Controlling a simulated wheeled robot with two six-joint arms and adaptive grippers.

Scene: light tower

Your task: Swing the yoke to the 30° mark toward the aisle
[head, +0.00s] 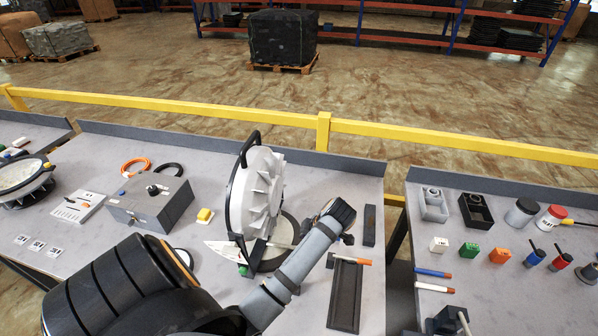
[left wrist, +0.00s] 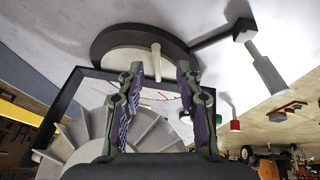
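The light (head: 262,195) is a white finned head standing on the bench, held in a black yoke (head: 232,205) with a handle on top. A pale pointed plate (head: 228,250), possibly the angle scale, lies at its foot; no marks are readable on it. The black yoke frame (left wrist: 52,112) runs close behind the fingers; contact is unclear.
A yellow rail (head: 430,142) runs along the back, with aisle floor beyond. The right bench (head: 500,190) holds small parts.

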